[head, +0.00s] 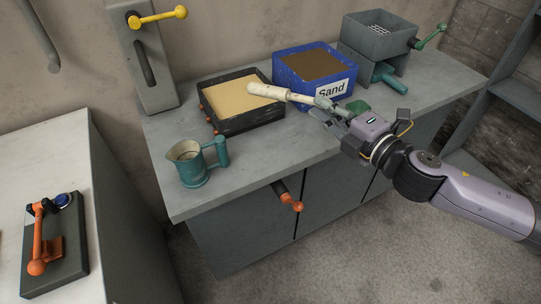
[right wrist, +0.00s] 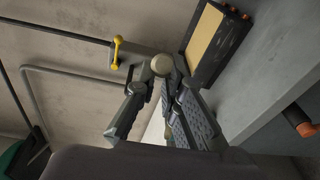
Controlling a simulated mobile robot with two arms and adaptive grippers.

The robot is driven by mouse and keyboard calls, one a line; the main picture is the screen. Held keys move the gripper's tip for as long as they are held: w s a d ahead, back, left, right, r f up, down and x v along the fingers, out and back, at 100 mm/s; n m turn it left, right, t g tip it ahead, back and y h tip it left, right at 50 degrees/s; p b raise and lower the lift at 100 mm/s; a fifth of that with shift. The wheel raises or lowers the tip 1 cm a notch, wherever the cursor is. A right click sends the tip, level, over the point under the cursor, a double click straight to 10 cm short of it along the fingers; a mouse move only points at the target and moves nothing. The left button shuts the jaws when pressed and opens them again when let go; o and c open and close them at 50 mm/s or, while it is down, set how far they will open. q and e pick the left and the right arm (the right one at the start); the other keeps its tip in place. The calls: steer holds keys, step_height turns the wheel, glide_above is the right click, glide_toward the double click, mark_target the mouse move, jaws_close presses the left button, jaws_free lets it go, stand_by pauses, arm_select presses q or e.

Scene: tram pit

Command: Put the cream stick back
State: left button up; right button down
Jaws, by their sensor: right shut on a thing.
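The cream stick (head: 268,91) has a thick rounded end and a thinner shaft. My right gripper (head: 332,110) is shut on its shaft in the head view. The stick points left, its thick end showing over the right part of the black tray (head: 240,126) and its shaft in front of the blue Sand box (head: 287,92). In the right wrist view the stick (right wrist: 162,66) shows end-on between the fingers of my right gripper (right wrist: 160,90). I cannot tell its height above the counter. My left gripper is not in view.
A teal jug (head: 193,165) stands at the counter's left front. A grey box with a green crank (head: 380,38) stands at the back right. A yellow lever (head: 160,17) is on the wall panel. An orange lever (head: 39,235) sits at left. The counter front (head: 275,160) is clear.

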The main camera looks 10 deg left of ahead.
steer(key=shift+w+d+f+n+g+y+b, duration=0.1)
steer(key=shift+w+f+n+g+y+b, duration=0.2)
steer(key=shift+w, duration=0.2)
steer(key=shift+w+f+n+g+y+b, duration=0.1)
steer(key=shift+w+f+g+y+b, duration=0.1)
steer(key=shift+w+y, duration=0.25)
step_height(320, 180, down, 20)
steer(key=w+g+y+b, duration=0.1)
steer(key=b, duration=0.5)
steer(key=shift+w+d+n, duration=0.25)
steer(key=shift+d+n, duration=0.05)
steer(key=shift+d, duration=0.15)
steer(key=shift+f+b, duration=0.1)
steer(key=shift+b, duration=0.2)
steer(key=c, duration=1.7)
jaws_free()
